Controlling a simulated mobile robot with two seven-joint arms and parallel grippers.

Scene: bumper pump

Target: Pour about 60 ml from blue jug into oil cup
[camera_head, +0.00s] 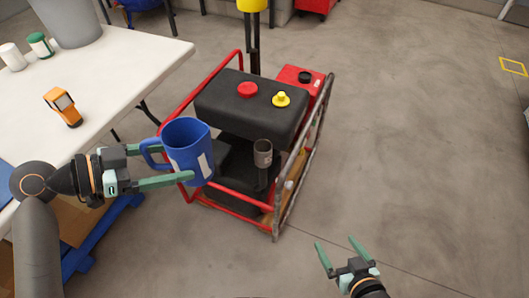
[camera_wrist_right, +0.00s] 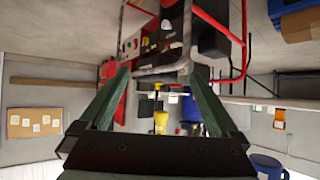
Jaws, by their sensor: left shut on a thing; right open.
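The blue jug (camera_head: 192,160) is held by its handle in my left gripper (camera_head: 165,165), in front of the pump frame in the head view. It looks close to upright, and its open top faces the camera; I cannot make out the liquid inside. The oil cup (camera_head: 263,153) is a small grey-brown cup on a dark stem at the pump's near side, just right of the jug and apart from it. My right gripper (camera_head: 342,257) is open and empty at the bottom of the head view, low and right of the pump. Its fingers also show in the right wrist view (camera_wrist_right: 158,105).
The black pump tank (camera_head: 250,108) has a red cap (camera_head: 247,90) and a yellow cap (camera_head: 281,99), inside a red tube frame (camera_head: 199,93). A white table (camera_head: 125,65) at left holds an orange meter (camera_head: 63,106) and small bottles. The floor at right is clear.

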